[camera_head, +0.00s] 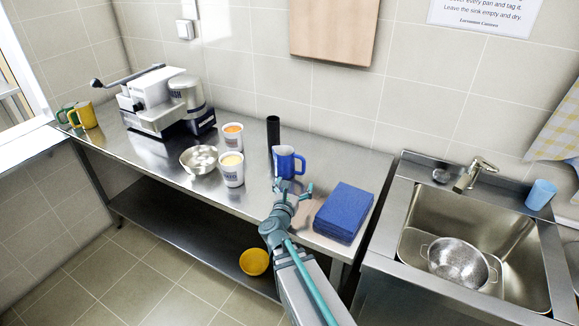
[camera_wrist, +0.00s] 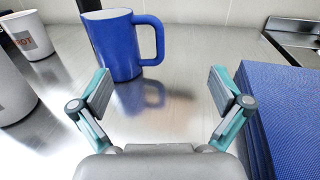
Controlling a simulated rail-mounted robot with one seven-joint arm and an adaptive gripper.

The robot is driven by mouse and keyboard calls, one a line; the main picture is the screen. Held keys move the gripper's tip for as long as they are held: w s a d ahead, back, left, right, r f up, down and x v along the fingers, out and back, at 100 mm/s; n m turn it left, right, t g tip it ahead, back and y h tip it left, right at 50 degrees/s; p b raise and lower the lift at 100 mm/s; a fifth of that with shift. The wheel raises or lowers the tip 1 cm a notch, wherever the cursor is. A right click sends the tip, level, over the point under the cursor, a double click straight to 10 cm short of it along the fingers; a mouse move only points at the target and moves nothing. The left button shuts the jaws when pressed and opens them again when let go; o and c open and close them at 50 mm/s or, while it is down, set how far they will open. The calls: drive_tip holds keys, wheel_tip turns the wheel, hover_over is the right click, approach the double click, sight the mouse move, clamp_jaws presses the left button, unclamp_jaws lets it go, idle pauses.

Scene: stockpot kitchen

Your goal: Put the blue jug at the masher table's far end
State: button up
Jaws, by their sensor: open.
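The blue jug (camera_head: 286,161) stands upright on the steel masher table (camera_head: 192,182), near its right part, with its handle to the right. It also shows in the wrist view (camera_wrist: 121,45), ahead of the fingers and slightly left. My gripper (camera_head: 294,189) is open and empty just in front of the jug, apart from it. In the wrist view the two fingers (camera_wrist: 161,92) are spread wide over bare table. The silver masher machine (camera_head: 158,101) stands toward the table's left end. A yellow mug (camera_head: 88,115) and a green mug (camera_head: 65,114) stand at the left end.
Two white labelled cups (camera_head: 231,170) and a metal bowl (camera_head: 199,160) stand left of the jug. A black cylinder (camera_head: 273,132) is close behind it. A stack of blue cloths (camera_head: 344,211) lies right of my gripper. A sink (camera_head: 471,240) with a colander (camera_head: 457,261) is farther right.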

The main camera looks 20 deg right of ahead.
sight(292, 159)
drive_tip(key=shift+d+f, duration=0.1)
drive_tip(key=shift+d, duration=0.15)
drive_tip(key=d+b, duration=0.1)
drive_tip(key=d, duration=0.2)
drive_tip(key=d+r+m+g+h+b, duration=0.1)
drive_tip(key=d, duration=0.2)
drive_tip(key=s+d+m+h+b, duration=0.1)
drive_tip(key=d, duration=0.3)
drive_tip(key=shift+r+b, duration=0.3)
drive_tip(key=shift+b, duration=0.05)
drive_tip(key=w+d+r+n+t+y+b, duration=0.45)
drive_tip(key=w+d+y, duration=0.25)
drive_tip(key=d, duration=0.2)
drive_tip(key=a+r+n+y+b, duration=0.1)
drive_tip(key=a+r+n+y, duration=0.2)
drive_tip(key=a+n+y, duration=0.9)
drive_tip(key=f, duration=0.2)
drive_tip(key=f+m+y, duration=0.1)
drive_tip(key=f, duration=0.2)
drive_tip(key=f+m, duration=0.1)
drive_tip(key=f, duration=0.2)
drive_tip(key=shift+w+a+g+y, duration=0.2)
drive_tip(key=shift+a+g+y, duration=0.1)
drive_tip(key=shift+y, duration=0.1)
drive_tip(key=shift+p+x, duration=0.55)
drive_tip(key=shift+x, duration=3.2)
drive_tip(key=shift+r, duration=0.15)
drive_tip(key=c, duration=1.6)
